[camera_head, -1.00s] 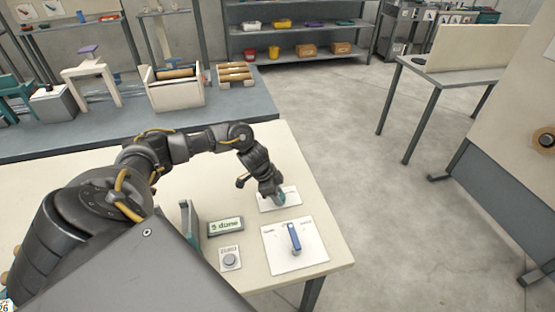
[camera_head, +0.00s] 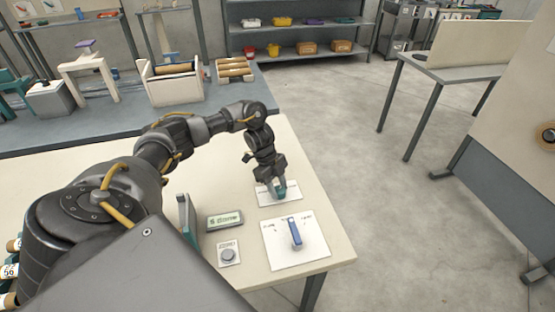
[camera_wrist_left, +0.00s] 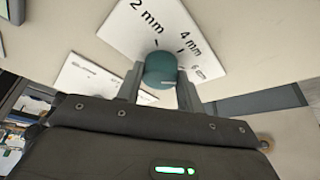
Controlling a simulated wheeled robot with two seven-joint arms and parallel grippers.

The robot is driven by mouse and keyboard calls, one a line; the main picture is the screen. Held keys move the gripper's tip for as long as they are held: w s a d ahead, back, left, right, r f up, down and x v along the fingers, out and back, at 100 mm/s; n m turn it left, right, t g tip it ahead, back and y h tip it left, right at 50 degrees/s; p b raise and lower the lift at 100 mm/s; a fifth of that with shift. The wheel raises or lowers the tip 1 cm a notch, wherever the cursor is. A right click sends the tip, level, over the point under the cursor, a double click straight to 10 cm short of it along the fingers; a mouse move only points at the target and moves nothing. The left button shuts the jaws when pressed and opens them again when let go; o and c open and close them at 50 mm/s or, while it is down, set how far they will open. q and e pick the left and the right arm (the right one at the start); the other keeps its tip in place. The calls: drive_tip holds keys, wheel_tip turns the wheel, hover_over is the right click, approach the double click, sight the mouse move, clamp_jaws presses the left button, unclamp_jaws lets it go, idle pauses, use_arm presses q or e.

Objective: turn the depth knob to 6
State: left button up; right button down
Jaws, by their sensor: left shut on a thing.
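The depth knob (camera_wrist_left: 160,70) is a round teal knob on a white plate (camera_wrist_left: 123,38) marked 2 mm, 4 mm and 6 mm. I cannot tell exactly which mark its pointer faces. In the head view the plate (camera_head: 266,199) lies near the table's right edge, with the knob partly hidden by the gripper. My left gripper (camera_head: 280,190) points down at the knob, with one finger on either side, and is shut on it. The fingers also show in the left wrist view (camera_wrist_left: 160,88). My right gripper is not in view.
Nearer on the table (camera_head: 335,255) are a white plate with a blue lever (camera_head: 295,231), a small green display (camera_head: 225,220) whose text I cannot read now, and a round grey button (camera_head: 228,255). Open floor lies right of the table.

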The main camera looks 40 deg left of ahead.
use_arm(q)
drive_tip(key=shift+w+r+m+g, duration=0.1)
drive_tip(key=shift+m+g, duration=0.3)
drive_tip(key=shift+m, duration=0.7)
drive_tip(key=shift+m+g+p, duration=0.4)
drive_tip(key=shift+m, duration=0.6)
drive_tip(key=shift+d, duration=0.1)
drive_tip(key=o, duration=1)
drive_tip(key=v, duration=1)
drive_tip(key=shift+r, duration=0.35)
